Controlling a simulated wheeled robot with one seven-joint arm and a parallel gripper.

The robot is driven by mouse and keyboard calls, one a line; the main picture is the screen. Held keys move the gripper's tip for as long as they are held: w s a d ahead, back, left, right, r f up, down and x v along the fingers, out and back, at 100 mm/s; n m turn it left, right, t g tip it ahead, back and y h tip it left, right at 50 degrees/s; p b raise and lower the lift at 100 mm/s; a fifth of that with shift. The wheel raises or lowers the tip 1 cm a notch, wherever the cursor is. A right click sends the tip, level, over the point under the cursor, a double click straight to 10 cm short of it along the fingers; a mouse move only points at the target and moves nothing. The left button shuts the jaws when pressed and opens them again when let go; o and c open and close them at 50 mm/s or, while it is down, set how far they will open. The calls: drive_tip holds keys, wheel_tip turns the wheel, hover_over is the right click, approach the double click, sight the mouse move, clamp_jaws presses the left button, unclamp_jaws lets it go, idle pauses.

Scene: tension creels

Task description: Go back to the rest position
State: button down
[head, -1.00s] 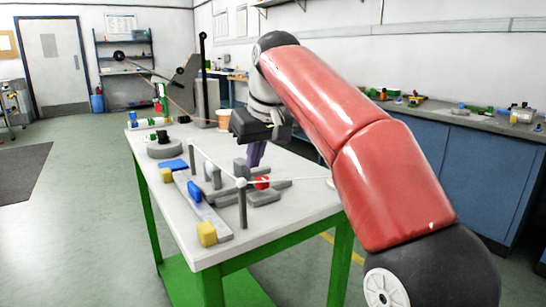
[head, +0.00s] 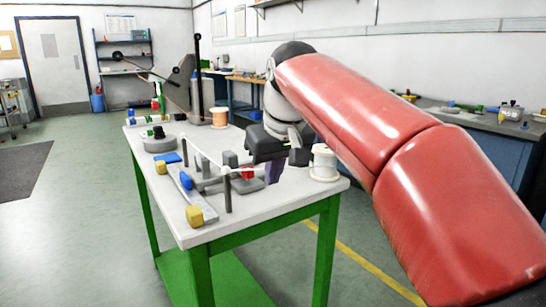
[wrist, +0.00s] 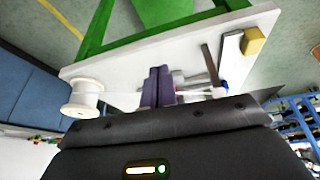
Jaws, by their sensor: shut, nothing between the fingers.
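My gripper (head: 273,178) hangs over the right part of the white-topped table (head: 285,200) in the head view, below my red arm. Its purple fingers point down, and the wrist view shows them pressed together (wrist: 158,82) with nothing between them. The dark gripper body hides part of the tabletop. Just right of the gripper stands a white spool (head: 324,163), which also shows at the left in the wrist view (wrist: 82,100). How high the fingertips are above the table I cannot tell.
Grey posts with a white line and a red block (head: 248,173) stand left of my gripper. A copper-coloured spool (head: 219,117) and tall black post (head: 198,75) stand behind. Floor on the left is clear.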

drive_tip(key=s+d+f+m+h, duration=0.1)
drive_tip(key=s+d+f+m, duration=0.1)
drive_tip(key=s+d+f, duration=0.5)
drive_tip(key=s+d+f+m+t, duration=0.1)
drive_tip(key=s+d+f+m, duration=0.2)
drive_tip(key=s+d+f, duration=0.5)
drive_tip(key=s+f, duration=0.6)
drive_tip(key=s, duration=0.1)
drive_tip(key=shift+d+f+m+h, duration=0.15)
drive_tip(key=shift+f+m+h, duration=0.15)
drive_tip(key=shift+h, duration=0.1)
drive_tip(key=shift+r, duration=0.1)
